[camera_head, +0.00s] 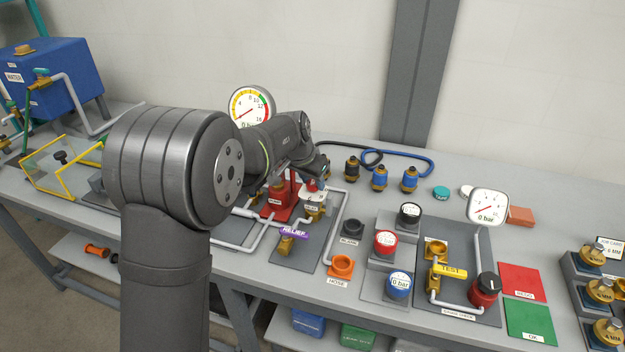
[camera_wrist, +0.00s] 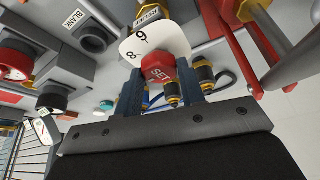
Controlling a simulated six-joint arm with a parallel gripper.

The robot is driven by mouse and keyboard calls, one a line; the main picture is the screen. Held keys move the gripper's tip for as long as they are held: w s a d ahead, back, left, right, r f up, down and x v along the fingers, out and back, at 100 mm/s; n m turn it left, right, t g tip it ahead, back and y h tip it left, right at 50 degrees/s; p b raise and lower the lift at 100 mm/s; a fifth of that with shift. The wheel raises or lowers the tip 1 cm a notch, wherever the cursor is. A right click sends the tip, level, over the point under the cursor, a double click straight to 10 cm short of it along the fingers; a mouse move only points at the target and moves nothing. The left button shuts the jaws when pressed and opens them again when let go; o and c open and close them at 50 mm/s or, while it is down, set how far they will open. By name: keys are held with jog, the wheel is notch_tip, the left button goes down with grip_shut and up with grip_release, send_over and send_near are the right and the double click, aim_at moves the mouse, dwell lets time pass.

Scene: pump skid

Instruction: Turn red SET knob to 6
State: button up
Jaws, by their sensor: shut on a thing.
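The red SET knob (camera_wrist: 158,68) sits between my gripper's two fingers (camera_wrist: 160,82) in the wrist view, and the gripper is shut on it. White lettering shows on the knob. A white dial plate (camera_wrist: 165,38) lies behind the knob and shows the digits 8 and what looks like 6. The pointer mark against the scale is not clear. My fingers are mostly hidden there by my own arm.
A large round gauge (camera_head: 250,106) stands behind my arm, its needle low. The red pump (camera_head: 275,200) is just left of the dial. Blue and black fittings (camera_head: 380,178) stand behind to the right. A BLANK socket (camera_head: 351,228) and knob panel (camera_head: 385,243) lie to the right.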

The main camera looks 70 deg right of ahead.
dwell(0.4)
jog(key=o, duration=1)
jog(key=v, duration=1.7)
jog(key=shift+w+a+r, duration=0.1)
jog(key=shift+w+r, duration=0.1)
jog(key=shift+w, duration=0.05)
